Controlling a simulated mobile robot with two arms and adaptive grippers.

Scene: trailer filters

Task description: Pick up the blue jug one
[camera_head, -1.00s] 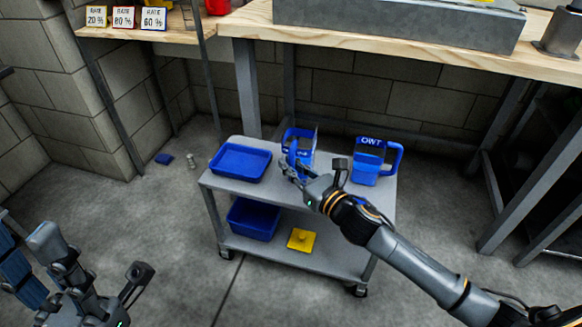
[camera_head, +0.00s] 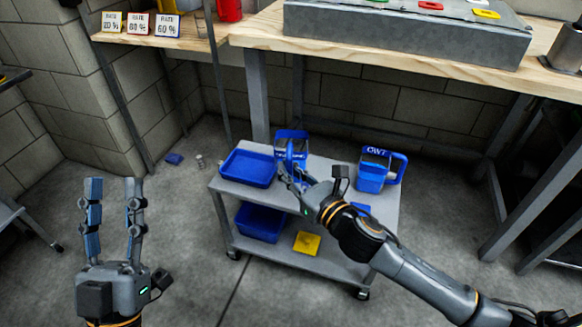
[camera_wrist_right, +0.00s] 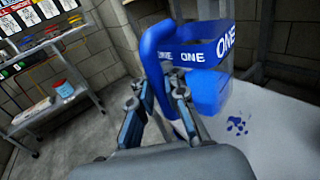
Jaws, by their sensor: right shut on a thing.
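The blue jug marked ONE (camera_head: 291,146) is at the back of the grey cart's top shelf, by the blue tray. In the right wrist view its blue band with ONE (camera_wrist_right: 200,52) and its upright handle (camera_wrist_right: 151,55) show close up. My right gripper (camera_head: 288,172) is shut on the handle; in the wrist view its fingers (camera_wrist_right: 158,108) stand either side of it. The jug appears raised off the shelf, but its base is partly hidden. My left gripper (camera_head: 114,190) is open and empty, far left of the cart.
A second blue jug, marked OWT (camera_head: 371,172), stands right on the cart (camera_head: 325,166). A blue tray (camera_head: 248,167) is at the left. A blue bin (camera_head: 259,221) and yellow item (camera_head: 307,243) are below. The wooden workbench (camera_head: 400,62) overhangs behind.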

